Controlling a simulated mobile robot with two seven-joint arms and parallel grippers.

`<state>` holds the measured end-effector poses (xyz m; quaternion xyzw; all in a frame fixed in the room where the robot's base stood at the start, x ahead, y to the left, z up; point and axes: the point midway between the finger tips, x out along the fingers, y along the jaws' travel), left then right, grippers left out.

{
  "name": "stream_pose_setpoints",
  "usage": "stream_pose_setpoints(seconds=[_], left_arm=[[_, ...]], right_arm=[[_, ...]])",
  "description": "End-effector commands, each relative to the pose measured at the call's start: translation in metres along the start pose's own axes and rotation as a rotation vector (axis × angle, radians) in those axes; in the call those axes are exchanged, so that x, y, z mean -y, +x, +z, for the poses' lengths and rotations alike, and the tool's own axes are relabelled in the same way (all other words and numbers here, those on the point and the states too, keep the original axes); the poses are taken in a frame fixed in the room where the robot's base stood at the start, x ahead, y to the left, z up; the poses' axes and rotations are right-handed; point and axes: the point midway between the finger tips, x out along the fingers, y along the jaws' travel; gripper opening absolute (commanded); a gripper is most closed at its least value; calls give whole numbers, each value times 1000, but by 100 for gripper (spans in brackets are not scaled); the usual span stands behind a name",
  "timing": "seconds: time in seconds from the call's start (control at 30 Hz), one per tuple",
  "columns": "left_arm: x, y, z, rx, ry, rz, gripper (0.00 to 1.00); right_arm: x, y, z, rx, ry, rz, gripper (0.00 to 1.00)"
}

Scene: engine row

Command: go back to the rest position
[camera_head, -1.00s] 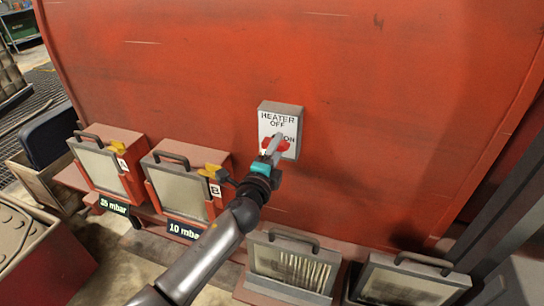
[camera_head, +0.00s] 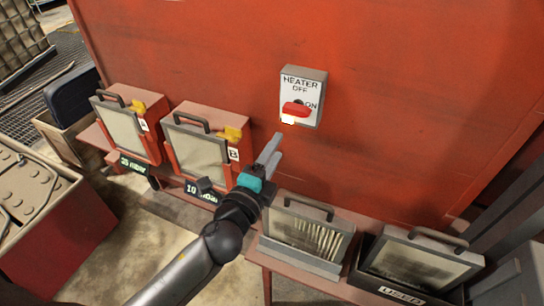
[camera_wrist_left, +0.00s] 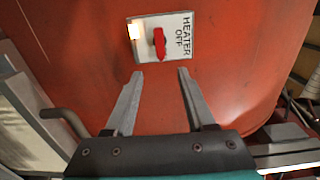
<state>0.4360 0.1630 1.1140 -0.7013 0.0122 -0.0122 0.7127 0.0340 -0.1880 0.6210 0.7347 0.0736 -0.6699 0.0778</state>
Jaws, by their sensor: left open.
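My left gripper (camera_head: 271,150) is open and empty, in front of the red engine wall, a little below and left of the heater switch box. In the left wrist view its two fingers (camera_wrist_left: 157,85) stand apart with nothing between them. The heater switch box (camera_head: 303,95) has a white face marked HEATER, OFF and ON. Its red knob (camera_head: 296,109) lies about level in the head view, with a lit white patch below it. The knob also shows in the left wrist view (camera_wrist_left: 159,42), beyond the fingertips and apart from them. My right gripper is not in view.
Filter boxes A (camera_head: 128,130) and B (camera_head: 198,155), with yellow levers, stand left of my arm. A pleated filter (camera_head: 305,235) and a filter in a tray marked USED (camera_head: 418,265) sit at lower right. A red box (camera_head: 45,220) stands far left.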

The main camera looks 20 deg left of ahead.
Motion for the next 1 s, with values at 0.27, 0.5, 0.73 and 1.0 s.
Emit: stream_pose_setpoints(seconds=[0.27, 0.5, 0.73, 1.0], left_arm=[[1, -12, 0, 0, 1, -1, 55], [1, -12, 0, 0, 0, -1, 55], [0, -12, 1, 7, -11, 4, 55], [-34, -41, 38, 255, -390, 195, 55]], right_arm=[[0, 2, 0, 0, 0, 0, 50], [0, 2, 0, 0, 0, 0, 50], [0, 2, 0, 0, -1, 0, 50], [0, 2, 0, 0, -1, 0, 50]])
